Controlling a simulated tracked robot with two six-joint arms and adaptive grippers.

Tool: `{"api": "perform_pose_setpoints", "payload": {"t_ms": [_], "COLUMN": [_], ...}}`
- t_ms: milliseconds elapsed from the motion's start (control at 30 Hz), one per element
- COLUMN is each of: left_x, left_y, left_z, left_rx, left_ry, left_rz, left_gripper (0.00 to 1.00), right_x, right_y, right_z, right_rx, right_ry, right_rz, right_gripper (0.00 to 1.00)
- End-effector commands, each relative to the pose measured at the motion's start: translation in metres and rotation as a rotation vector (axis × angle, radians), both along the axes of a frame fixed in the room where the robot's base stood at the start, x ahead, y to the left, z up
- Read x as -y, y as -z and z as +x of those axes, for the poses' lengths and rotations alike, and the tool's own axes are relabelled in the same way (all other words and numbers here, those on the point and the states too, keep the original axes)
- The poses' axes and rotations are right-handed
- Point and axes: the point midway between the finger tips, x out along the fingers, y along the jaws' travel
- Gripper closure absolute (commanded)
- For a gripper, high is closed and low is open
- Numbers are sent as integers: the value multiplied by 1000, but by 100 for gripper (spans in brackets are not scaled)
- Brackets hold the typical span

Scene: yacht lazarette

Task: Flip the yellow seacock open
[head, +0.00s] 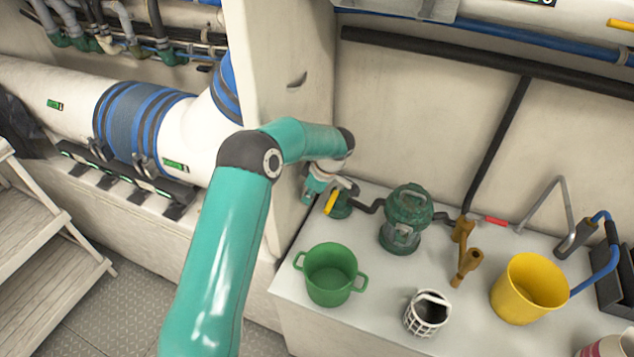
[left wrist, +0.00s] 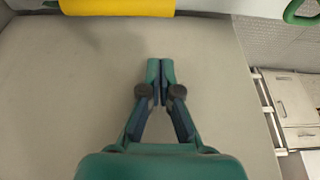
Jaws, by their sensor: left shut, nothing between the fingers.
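The yellow seacock handle (head: 331,202) stands upright on a small dark green valve body (head: 342,208) at the back left of the white counter. In the left wrist view, a yellow piece (left wrist: 115,6), apparently this handle, crosses the top edge, cut off by the frame. My left gripper (head: 307,196) is just left of the handle, beside the wall panel; in the head view a gap seems to separate them. In the left wrist view my left gripper (left wrist: 160,63) has its fingers together, with nothing between them and the yellow piece beyond their tips. My right gripper is out of view.
A green pot (head: 331,275), a white basket (head: 426,313) and a yellow bucket (head: 528,288) stand on the counter (head: 370,335). A wall panel (head: 285,60) rises close behind my left arm.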

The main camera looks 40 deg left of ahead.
Motion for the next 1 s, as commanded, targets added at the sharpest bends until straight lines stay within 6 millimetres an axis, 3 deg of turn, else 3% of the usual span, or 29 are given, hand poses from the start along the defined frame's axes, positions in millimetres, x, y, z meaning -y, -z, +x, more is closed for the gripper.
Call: {"api": "perform_pose_setpoints", "payload": {"t_ms": [100, 333, 700, 1000], "left_x": [16, 35, 43, 32], "left_y": [3, 9, 10, 13], "left_z": [4, 9, 10, 3], "left_rx": [-2, 1, 0, 2], "left_ry": [5, 0, 4, -58], "left_rz": [0, 0, 0, 0], "left_gripper": [100, 100, 100, 100], "right_x": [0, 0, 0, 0], "right_y": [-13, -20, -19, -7], "right_z": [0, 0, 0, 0], "right_rx": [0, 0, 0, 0], "right_ry": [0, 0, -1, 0], "right_rz": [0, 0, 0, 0], "right_gripper": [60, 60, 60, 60]}}
